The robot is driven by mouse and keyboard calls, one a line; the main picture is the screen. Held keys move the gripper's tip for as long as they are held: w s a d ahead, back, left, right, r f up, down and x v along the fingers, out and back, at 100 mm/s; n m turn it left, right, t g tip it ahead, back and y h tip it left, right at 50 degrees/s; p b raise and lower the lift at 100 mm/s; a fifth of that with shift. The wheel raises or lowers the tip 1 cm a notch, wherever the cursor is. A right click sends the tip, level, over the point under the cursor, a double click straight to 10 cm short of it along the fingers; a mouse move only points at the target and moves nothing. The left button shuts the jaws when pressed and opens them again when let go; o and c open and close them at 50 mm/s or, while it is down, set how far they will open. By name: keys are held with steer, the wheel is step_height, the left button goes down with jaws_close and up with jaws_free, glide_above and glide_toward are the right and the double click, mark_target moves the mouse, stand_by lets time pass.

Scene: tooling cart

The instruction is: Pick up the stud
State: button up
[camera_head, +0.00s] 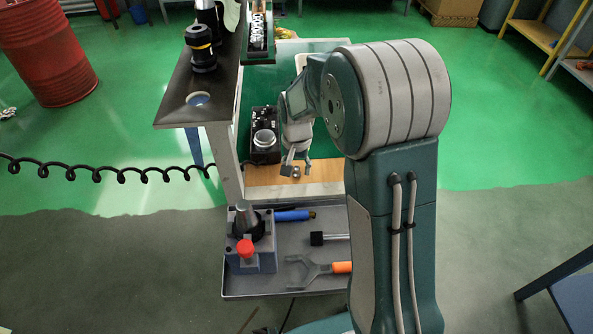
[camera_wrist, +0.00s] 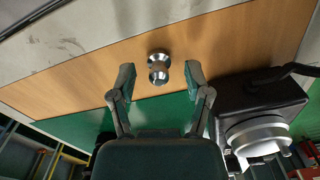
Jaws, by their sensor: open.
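The stud (camera_wrist: 158,68) is a small shiny metal piece with a round head. In the wrist view it stands on the wooden board (camera_wrist: 230,50), between and a little beyond my fingertips. My gripper (camera_wrist: 158,78) is open and empty, with one finger to each side of the stud and a gap on both sides. In the head view my gripper (camera_head: 295,170) points down over the wooden strip of the cart, and a small metal piece, the stud (camera_head: 295,172), shows between the fingers.
A black device with a round silver top (camera_head: 265,138) stands close beside my gripper; it also shows in the wrist view (camera_wrist: 255,130). The grey lower tray (camera_head: 290,285) holds a blue tool, an orange-handled wrench and a fixture with a red knob (camera_head: 245,248). A dark shelf (camera_head: 185,85) stands left.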

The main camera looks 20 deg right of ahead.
jaws_close()
